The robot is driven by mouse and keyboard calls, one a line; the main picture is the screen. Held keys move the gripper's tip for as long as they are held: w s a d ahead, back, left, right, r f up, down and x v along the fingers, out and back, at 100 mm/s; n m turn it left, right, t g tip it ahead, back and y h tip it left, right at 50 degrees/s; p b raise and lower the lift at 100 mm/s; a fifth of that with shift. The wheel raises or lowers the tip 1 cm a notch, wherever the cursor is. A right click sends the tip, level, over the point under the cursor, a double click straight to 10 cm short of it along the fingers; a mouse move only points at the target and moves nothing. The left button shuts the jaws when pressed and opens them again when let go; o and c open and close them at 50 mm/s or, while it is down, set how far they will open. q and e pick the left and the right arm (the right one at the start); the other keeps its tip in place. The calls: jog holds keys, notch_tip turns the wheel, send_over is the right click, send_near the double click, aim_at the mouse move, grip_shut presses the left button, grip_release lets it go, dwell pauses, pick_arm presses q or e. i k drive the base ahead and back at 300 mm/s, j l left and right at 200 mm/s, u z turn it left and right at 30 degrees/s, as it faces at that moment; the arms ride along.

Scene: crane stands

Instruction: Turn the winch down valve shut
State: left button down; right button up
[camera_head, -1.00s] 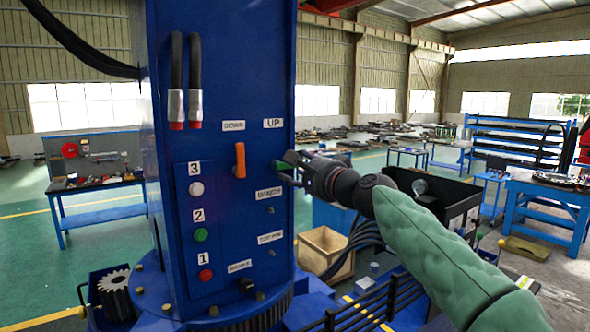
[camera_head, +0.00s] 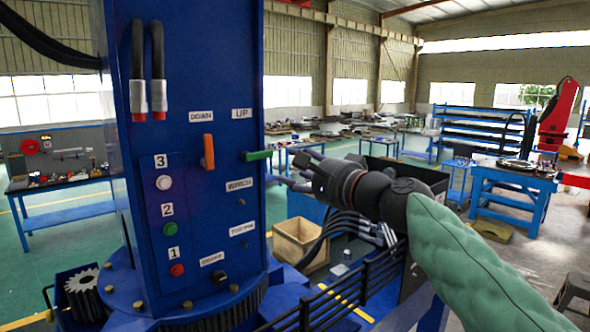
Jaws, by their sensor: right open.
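The orange valve handle (camera_head: 208,152) is upright on the blue column's front face, under the DOWN label (camera_head: 201,116). The green valve handle (camera_head: 257,155) lies level, pointing right, under the UP label (camera_head: 241,113). A partly legible label (camera_head: 239,185), apparently WINCH, sits below the two. My right gripper (camera_head: 289,168) is open and empty. In the picture it is right of the green handle, with a small gap, and farther from the orange one. My left gripper is not in view.
The blue column (camera_head: 190,60) also carries white, green and red buttons (camera_head: 177,270) at left, a black knob (camera_head: 218,277) and two black hoses above. Black railings (camera_head: 340,300) and a wooden crate (camera_head: 300,242) lie below my right arm. Worktables stand farther back.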

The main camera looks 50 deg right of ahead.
aim_at(208, 161)
jog(key=k+j, duration=0.1)
jog(key=k, duration=0.9)
